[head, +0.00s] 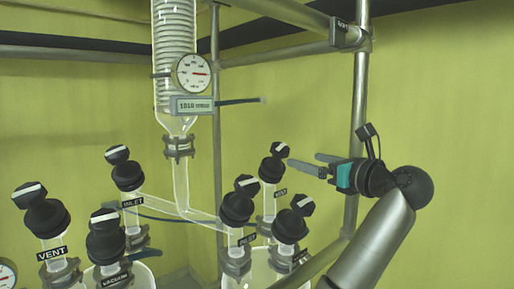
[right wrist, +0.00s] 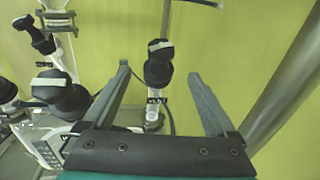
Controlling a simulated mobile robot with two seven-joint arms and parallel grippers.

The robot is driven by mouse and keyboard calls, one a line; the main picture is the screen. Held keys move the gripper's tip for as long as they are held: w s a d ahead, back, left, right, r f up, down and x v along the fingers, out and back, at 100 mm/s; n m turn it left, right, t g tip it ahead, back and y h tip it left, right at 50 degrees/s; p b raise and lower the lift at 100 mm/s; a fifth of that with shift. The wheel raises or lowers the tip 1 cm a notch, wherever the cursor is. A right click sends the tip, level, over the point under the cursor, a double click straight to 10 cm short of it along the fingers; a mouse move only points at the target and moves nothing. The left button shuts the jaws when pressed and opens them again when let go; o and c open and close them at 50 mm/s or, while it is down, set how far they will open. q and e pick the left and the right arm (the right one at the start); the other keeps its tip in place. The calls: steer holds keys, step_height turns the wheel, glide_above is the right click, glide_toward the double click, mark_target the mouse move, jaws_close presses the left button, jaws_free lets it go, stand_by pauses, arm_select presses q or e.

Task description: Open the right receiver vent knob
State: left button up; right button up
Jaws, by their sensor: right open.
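The right receiver vent knob (head: 272,167) is black with a white-striped cap, on a glass neck with a small label that seems to read VENT. It stands at the back of the right receiver's cluster. In the right wrist view the same knob (right wrist: 158,62) shows between my finger lines, upright. My right gripper (head: 303,161) is open and empty, just right of the knob in the head view, its fingers pointing at it. In the wrist view the right gripper's fingers (right wrist: 158,74) lie either side of the knob, with no contact visible. My left gripper is not in view.
Two other black knobs (head: 237,203) (head: 290,222) stand close in front on the right receiver (head: 262,270). The left vessel carries VENT (head: 41,210), INLET (head: 125,171) and VACUUM (head: 105,238) knobs. A metal frame post (head: 359,105) rises behind my right gripper.

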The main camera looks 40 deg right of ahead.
mark_target(272, 149)
steer(key=w, duration=0.2)
steer(key=w+p, duration=0.1)
steer(key=shift+w+d+r, duration=0.15)
steer(key=shift+w+r, duration=0.1)
steer(key=shift+w, duration=0.1)
steer(key=w, duration=0.3)
steer(key=w+p, duration=0.1)
steer(key=w, duration=0.2)
steer(key=w+d, duration=0.1)
steer(key=w, duration=0.2)
steer(key=shift+w+p, duration=0.3)
steer(key=shift+p, duration=0.1)
steer(key=shift+w, duration=0.55)
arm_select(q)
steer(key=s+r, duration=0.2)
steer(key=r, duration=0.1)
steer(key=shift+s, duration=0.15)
arm_select(e)
steer(key=shift+w+f, duration=0.1)
steer(key=shift+w, duration=0.2)
steer(key=c, duration=1.4)
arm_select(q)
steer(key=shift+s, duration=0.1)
